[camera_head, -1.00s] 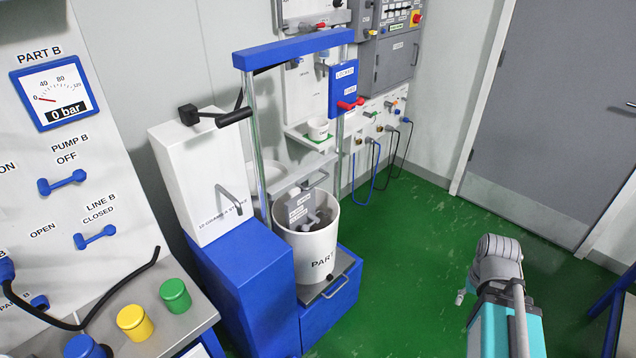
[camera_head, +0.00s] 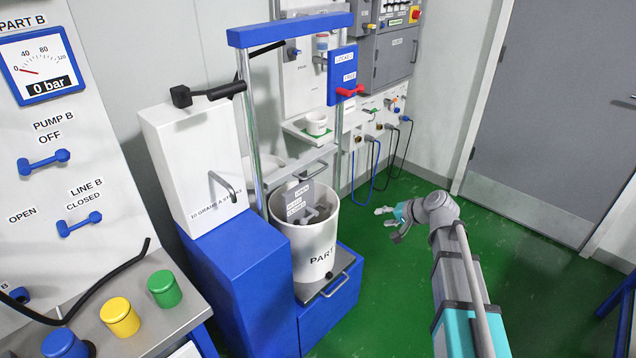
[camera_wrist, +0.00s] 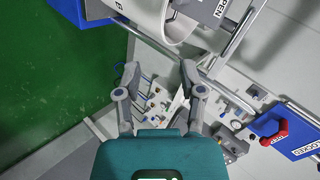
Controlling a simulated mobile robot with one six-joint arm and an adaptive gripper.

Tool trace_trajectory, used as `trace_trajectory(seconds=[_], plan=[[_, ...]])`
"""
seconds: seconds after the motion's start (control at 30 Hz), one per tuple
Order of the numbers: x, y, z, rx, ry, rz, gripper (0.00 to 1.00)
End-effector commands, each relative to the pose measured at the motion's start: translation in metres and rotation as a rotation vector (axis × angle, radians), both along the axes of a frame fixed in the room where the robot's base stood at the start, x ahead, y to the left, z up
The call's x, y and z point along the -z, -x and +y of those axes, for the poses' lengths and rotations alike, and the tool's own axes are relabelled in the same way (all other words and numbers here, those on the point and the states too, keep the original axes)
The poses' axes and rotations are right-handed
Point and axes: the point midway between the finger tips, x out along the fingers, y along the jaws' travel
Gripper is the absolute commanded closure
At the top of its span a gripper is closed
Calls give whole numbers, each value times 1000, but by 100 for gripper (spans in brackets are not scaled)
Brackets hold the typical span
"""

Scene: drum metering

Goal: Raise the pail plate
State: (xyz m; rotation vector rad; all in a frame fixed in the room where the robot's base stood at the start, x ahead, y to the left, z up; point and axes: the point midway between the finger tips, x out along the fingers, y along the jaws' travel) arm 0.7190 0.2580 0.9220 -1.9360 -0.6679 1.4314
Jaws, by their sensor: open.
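The white pail (camera_head: 312,246), marked PART, stands upright on a thin grey plate (camera_head: 316,294) with a bar handle (camera_head: 338,284) at its front, over a blue base. My gripper (camera_head: 388,222) is open and empty, to the right of the pail and apart from it. In the wrist view my gripper (camera_wrist: 160,74) shows both fingers spread, with the pail (camera_wrist: 178,22) beyond them at the top. A red lever (camera_head: 350,91) sits on the blue label panel (camera_head: 342,72) on the frame post. The lever also shows in the wrist view (camera_wrist: 275,134). The plate is largely hidden under the pail.
A blue crossbar (camera_head: 290,29) on steel posts stands over the pail. A white box (camera_head: 196,172) with a black-handled lever (camera_head: 226,91) is at its left. Green floor (camera_head: 400,270) is clear to the right.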

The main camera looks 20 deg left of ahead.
Motion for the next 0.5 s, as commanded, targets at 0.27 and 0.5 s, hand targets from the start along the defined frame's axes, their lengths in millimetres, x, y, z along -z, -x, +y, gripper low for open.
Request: trace_trajectory(seconds=[0.27,0.5], plan=[[-15,-62,100,89,-371,16,49],[-28,-81,135,137,-524,49,49]])
